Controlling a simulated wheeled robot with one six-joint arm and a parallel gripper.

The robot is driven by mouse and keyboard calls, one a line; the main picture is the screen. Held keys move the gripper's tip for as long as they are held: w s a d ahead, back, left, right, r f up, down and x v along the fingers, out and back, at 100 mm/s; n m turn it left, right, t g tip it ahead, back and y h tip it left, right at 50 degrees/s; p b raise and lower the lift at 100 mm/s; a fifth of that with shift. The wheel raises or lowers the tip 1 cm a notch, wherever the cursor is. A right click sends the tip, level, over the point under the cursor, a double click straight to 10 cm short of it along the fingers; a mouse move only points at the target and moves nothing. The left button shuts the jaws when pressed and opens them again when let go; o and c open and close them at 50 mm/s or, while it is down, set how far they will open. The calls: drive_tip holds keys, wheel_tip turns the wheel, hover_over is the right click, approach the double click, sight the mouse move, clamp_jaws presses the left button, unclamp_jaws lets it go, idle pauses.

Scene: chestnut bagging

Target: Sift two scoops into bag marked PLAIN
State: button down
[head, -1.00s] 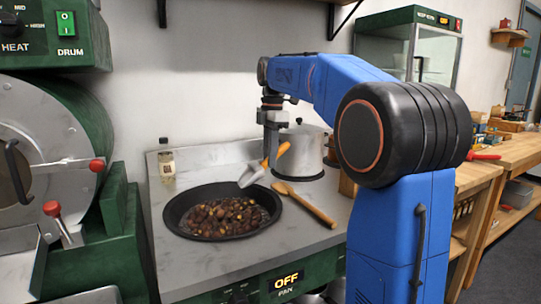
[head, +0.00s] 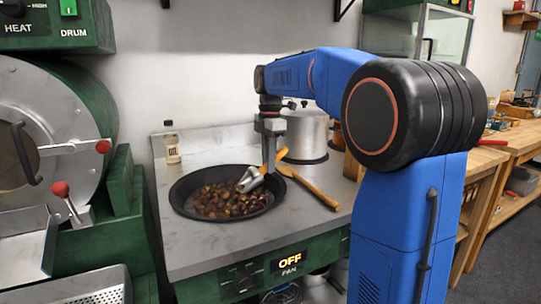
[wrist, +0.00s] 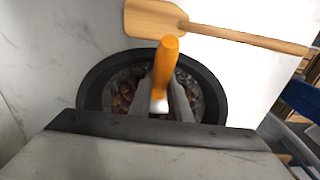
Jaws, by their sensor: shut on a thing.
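A black pan (head: 182,199) full of brown chestnuts (head: 225,203) sits in the counter. My gripper (head: 271,150) is above the pan's right side and is shut on the orange handle of a metal scoop (head: 250,180). The scoop's head is tilted down at the chestnuts on the right of the pan; whether it holds any is hard to tell. The wrist view shows the orange handle (wrist: 165,62) between the jaws, with the pan (wrist: 93,88) behind it. No bag marked PLAIN is in view.
A wooden spatula (head: 315,190) lies on the counter right of the pan. A steel pot (head: 306,132) stands behind my gripper, and a small bottle (head: 171,148) stands at the back left. A green drum roaster (head: 85,105) is on the left. The front of the counter is clear.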

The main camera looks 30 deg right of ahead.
sight(246, 176)
drive_tip(key=shift+a+f+y, duration=0.25)
drive_tip(key=shift+f+y, duration=0.05)
drive_tip(key=shift+f, duration=0.3)
drive_tip(key=shift+a+f+y, duration=0.2)
drive_tip(key=shift+f+y, duration=0.1)
drive_tip(key=shift+f, duration=0.3)
drive_tip(key=shift+a+f+y, duration=0.25)
drive_tip(key=shift+f+y, duration=0.05)
drive_tip(key=shift+f, duration=0.3)
drive_tip(key=shift+y, duration=0.3)
drive_tip(key=shift+a+f, duration=0.2)
drive_tip(key=shift+a, duration=0.5)
drive_tip(key=shift+a+f, duration=0.2)
drive_tip(key=shift+a, duration=0.5)
drive_tip(key=shift+a+f, duration=0.2)
drive_tip(key=shift+a, duration=0.5)
drive_tip(key=shift+a+y, duration=0.5)
drive_tip(key=shift+a, duration=1.05)
drive_tip(key=shift+d+r+y, duration=0.5)
drive_tip(key=shift+r+y, duration=0.05)
drive_tip(key=shift+y, duration=1.15)
drive_tip(key=shift+d+r, duration=0.2)
drive_tip(key=shift+r, duration=0.5)
drive_tip(key=shift+d+r, duration=0.25)
drive_tip(key=shift+r, duration=0.4)
drive_tip(key=shift+d+r, duration=0.2)
drive_tip(key=shift+r, duration=0.5)
drive_tip(key=shift+d, duration=0.1)
drive_tip(key=shift+d+y, duration=0.4)
drive_tip(key=shift+d, duration=0.15)
